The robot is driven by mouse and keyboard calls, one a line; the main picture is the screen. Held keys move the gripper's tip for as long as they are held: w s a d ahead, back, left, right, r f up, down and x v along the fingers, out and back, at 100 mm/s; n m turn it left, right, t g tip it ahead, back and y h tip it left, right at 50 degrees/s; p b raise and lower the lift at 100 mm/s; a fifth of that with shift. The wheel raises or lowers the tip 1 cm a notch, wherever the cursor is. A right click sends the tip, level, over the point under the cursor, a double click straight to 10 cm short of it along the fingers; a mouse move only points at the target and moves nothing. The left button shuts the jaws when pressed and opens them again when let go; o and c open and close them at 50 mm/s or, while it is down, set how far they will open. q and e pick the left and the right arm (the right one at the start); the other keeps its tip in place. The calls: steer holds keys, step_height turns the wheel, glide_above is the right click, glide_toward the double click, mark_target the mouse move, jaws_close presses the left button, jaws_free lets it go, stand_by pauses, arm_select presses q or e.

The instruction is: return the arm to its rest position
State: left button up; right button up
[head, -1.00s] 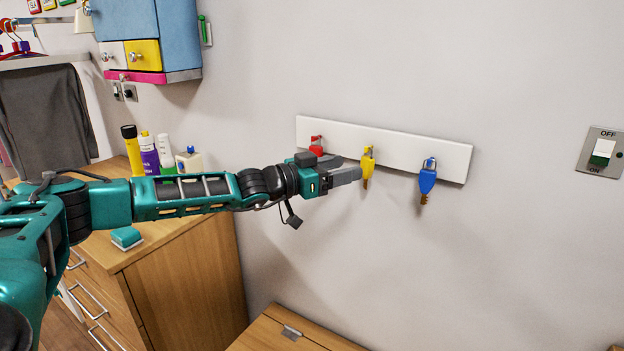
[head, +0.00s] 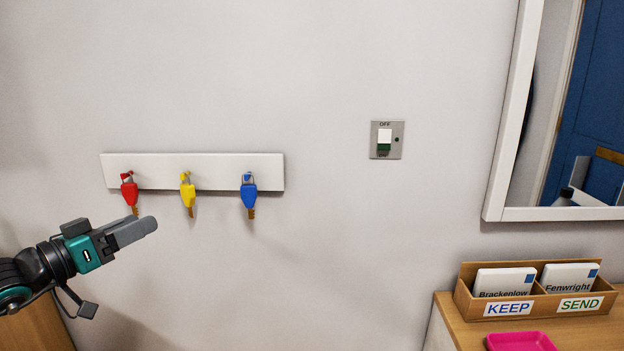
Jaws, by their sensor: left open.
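My left arm comes in at the lower left of the head view. Its gripper (head: 145,228) is open and empty, its grey fingers pointing right, below the key rack. The fingers overlap each other from this angle, so the gap between them is hard to see. The white key rack (head: 225,170) is on the wall with a red key (head: 129,190), a yellow key (head: 187,192) and a blue key (head: 248,193) hanging from it. The gripper appears just under the red key. My right gripper is not in view.
A wall switch (head: 385,139) sits right of the rack. At the lower right, a wooden holder (head: 463,299) marked KEEP and SEND holds cards, with a pink tray (head: 520,342) in front. A white-framed mirror (head: 500,150) is above. Bare wall fills the middle.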

arm_select(q)
steer(key=s+d+f+n+y, duration=0.15)
steer(key=d+f+n, duration=0.65)
steer(key=n, duration=0.9)
steer(key=s+d+f+n+y, duration=0.15)
steer(key=d+f+n, duration=0.7)
steer(key=n, duration=0.95)
steer(key=s+f+m+g+y, duration=0.1)
steer(key=s+f+m+g, duration=0.1)
steer(key=s+f+m, duration=0.7)
steer(key=s+d+f+m+g+y, duration=0.1)
steer(key=s+f+m, duration=0.8)
steer(key=m, duration=1.6)
steer(key=shift+s+f+m+g+y, duration=0.2)
steer(key=shift+s+m+g+y, duration=0.2)
steer(key=shift+s+g+y, duration=0.55)
steer(key=shift+s, duration=0.1)
steer(key=shift+c, duration=0.2)
